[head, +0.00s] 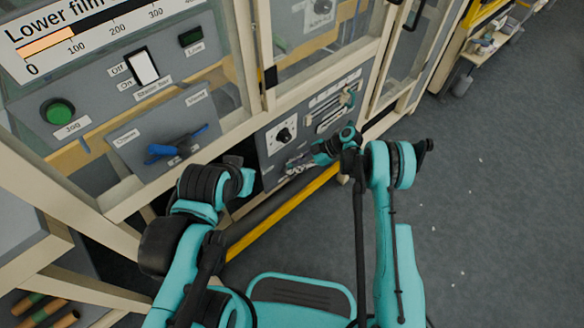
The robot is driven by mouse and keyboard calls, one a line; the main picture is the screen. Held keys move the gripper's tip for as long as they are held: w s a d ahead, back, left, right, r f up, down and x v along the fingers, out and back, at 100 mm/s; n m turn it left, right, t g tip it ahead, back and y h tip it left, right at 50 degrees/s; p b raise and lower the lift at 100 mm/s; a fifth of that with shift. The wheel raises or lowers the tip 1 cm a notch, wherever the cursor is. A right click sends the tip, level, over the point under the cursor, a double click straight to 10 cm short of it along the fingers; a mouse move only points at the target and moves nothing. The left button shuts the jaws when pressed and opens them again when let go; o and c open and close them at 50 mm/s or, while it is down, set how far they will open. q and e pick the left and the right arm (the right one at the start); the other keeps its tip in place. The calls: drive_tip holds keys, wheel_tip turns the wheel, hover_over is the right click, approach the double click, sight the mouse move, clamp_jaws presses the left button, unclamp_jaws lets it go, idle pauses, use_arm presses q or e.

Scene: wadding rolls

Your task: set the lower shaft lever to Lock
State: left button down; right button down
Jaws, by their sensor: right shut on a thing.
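My right gripper (305,162) reaches to the low grey panel (270,160) of the machine, below a black rotary knob. It is shut on a small handle there, which appears to be the lower shaft lever; the fingers mostly hide it. Its labels are too small to read, so I cannot tell which mark it points to.
The black knob (283,135) is just above the right gripper. A blue-handled lever (177,146), a green button (58,111) and a white rocker switch (142,67) are on the upper-left panel. A yellow rail (283,212) runs low in front.

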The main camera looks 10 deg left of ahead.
drive_tip(key=shift+w, duration=0.1)
idle(0.3)
drive_tip(key=c, duration=1.7)
unclamp_jaws()
drive_tip(key=shift+d, duration=0.1)
drive_tip(key=v, duration=1.2)
